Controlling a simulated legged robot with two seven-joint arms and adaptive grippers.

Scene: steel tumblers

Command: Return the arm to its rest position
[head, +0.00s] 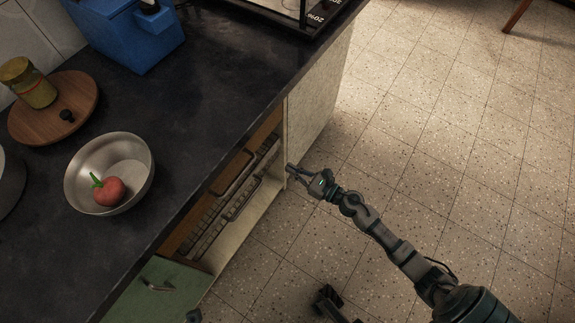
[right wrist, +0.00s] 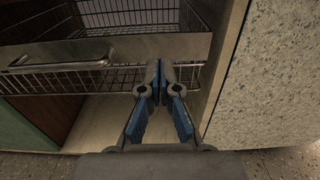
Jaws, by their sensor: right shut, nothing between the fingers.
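My right arm reaches in from the lower right of the head view, extended over the tiled floor. Its gripper (head: 293,170) is beside the open front of the counter cabinet, near the pale side panel. In the right wrist view the blue-padded fingers (right wrist: 159,75) meet at their tips. They are shut with nothing between them, in front of the wire baskets. Whether the tips touch a basket or the panel I cannot tell. My left gripper is not clearly seen. No steel tumblers can be made out.
Wire baskets (right wrist: 110,78) fill the open cabinet, with a pale panel (right wrist: 275,70) to the right. The dark counter (head: 215,75) holds a metal bowl (head: 137,160) with a red fruit (head: 109,191), a wooden board (head: 84,90), a jar (head: 30,86) and a blue box (head: 125,37). The floor (head: 430,130) at right is mostly clear.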

